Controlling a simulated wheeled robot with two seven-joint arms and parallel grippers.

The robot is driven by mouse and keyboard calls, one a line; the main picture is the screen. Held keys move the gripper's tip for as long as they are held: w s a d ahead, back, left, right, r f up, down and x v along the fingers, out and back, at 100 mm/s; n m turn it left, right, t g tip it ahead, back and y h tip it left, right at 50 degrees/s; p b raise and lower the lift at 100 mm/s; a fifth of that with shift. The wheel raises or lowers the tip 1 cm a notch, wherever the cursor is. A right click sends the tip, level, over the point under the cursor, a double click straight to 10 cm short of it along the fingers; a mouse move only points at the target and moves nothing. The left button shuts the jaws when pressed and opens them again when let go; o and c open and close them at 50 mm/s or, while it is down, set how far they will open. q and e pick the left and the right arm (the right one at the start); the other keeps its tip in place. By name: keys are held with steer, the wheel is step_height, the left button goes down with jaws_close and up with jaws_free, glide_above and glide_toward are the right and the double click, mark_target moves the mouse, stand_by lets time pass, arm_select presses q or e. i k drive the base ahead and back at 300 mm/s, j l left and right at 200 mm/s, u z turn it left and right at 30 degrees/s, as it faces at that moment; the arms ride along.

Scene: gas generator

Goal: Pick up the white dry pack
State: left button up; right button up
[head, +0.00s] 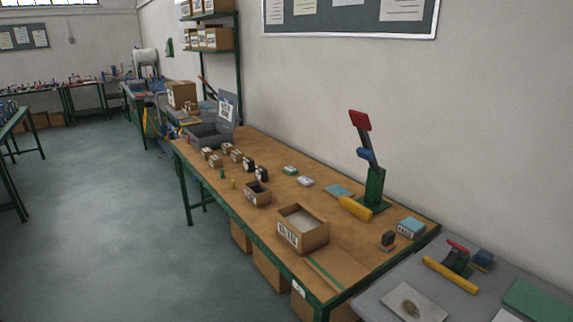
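A small white pack (305,182), which looks like the dry pack, lies flat on the wooden workbench (340,238) in the head view, near the middle of the bench. A green and white pack (290,171) lies just behind and to the left of it. The white pack is small, and any print on it is too small to read. Nothing covers it. Neither of my grippers is in view.
An open box (318,236) stands in front of the pack, with a smaller dark-filled box (257,197) to its left. A green press with a red handle (372,188) rises to the right. An open grey case (203,136) sits at the far end. Grey floor lies left.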

mark_target(304, 180)
steer(key=i+j+z, duration=0.1)
steer(key=j, duration=0.25)
steer(key=i+j+z, duration=0.15)
steer(key=i+j, duration=0.2)
steer(key=i+j+z, duration=0.1)
steer(key=j, duration=0.35)
steer(key=i+j+z, duration=0.1)
steer(key=i+j, duration=0.15)
steer(key=j, duration=0.15)
